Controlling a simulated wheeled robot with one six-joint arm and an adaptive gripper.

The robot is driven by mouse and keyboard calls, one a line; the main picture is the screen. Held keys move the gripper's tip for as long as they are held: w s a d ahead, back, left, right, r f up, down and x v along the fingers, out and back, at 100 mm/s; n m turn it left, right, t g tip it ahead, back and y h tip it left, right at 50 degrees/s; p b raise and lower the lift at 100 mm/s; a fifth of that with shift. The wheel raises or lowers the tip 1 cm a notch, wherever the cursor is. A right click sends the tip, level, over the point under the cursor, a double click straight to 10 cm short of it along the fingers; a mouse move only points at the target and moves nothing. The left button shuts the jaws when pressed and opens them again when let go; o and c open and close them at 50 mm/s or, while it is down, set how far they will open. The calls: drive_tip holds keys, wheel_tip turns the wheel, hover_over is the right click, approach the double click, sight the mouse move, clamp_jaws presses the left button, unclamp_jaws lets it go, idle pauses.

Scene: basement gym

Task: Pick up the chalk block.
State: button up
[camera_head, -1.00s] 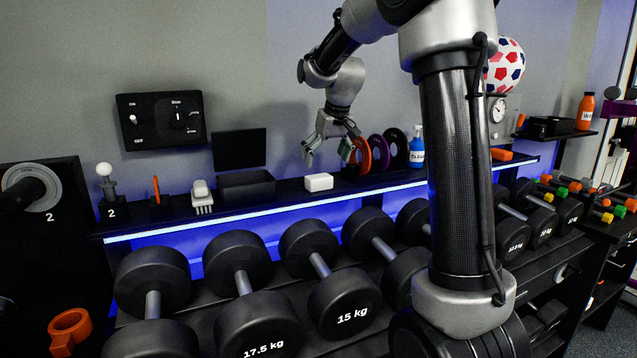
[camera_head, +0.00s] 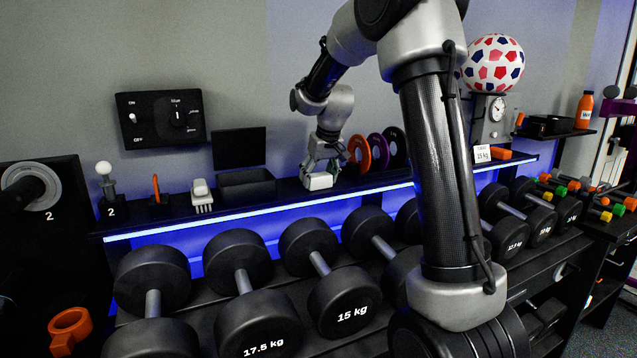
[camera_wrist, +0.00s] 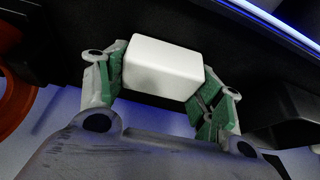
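The chalk block (camera_head: 319,182) is a small white block with rounded edges on the dark shelf above the dumbbells. In the wrist view the chalk block (camera_wrist: 162,66) lies between the two green finger pads. My gripper (camera_head: 322,172) is down at the block, with a finger at each end. In the wrist view my gripper (camera_wrist: 165,88) has its left pad against the block's left end and its right pad against the right end; it looks shut on the block. The block appears still at shelf height; its underside is hidden.
A black open bin (camera_head: 247,186) and a white brush (camera_head: 201,196) stand left of the block. Orange (camera_head: 359,155), purple and black discs stand close on its right. Dumbbells (camera_head: 343,300) fill the rack below. A patterned ball (camera_head: 494,62) sits on a scale at right.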

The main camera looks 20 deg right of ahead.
drive_tip(key=shift+c, duration=0.8)
